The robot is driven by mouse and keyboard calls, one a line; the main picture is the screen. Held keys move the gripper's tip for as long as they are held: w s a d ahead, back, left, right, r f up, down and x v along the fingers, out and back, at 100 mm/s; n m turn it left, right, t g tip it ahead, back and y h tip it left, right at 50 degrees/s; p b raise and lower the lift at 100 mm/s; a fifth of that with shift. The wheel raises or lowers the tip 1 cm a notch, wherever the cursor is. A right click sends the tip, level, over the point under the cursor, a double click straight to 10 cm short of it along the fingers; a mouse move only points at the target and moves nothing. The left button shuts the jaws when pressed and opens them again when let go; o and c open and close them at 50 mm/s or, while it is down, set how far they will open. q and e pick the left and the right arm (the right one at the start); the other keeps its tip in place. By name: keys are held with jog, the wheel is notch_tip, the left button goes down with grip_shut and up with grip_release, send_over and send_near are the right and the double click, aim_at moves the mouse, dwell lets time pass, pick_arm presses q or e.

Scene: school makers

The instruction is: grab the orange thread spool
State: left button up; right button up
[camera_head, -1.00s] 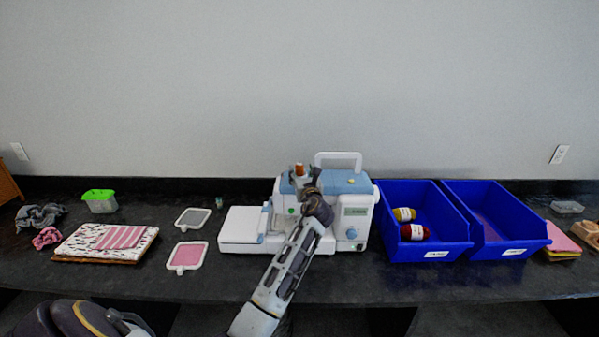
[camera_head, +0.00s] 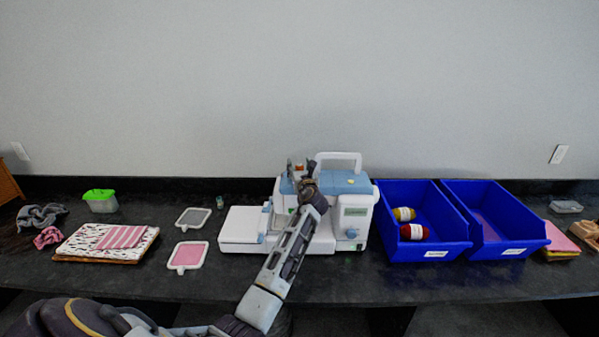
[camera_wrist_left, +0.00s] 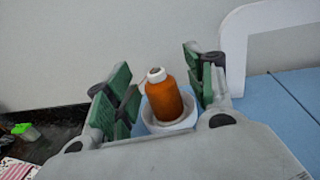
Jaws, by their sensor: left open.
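The orange thread spool (camera_wrist_left: 164,99) stands upright in a light holder on top of the sewing machine (camera_head: 352,188). In the left wrist view it sits between the two green-padded fingers of my left gripper (camera_wrist_left: 160,90). The gripper is open, with a gap showing beside the spool on the left; whether the right finger touches it I cannot tell. In the head view my left gripper (camera_head: 301,168) is over the machine's top left, and only a small orange part of the spool shows between the fingers. My right gripper is not in view.
The machine's white handle (camera_head: 339,157) rises just right of the gripper. Left lie framed pads (camera_head: 188,255), folded fabric (camera_head: 105,243) and a green-lidded box (camera_head: 100,201).

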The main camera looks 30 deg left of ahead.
aim_at(299, 163)
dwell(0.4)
pick_arm(q)
jog(key=c, duration=1)
jog(key=shift+r, duration=5.05)
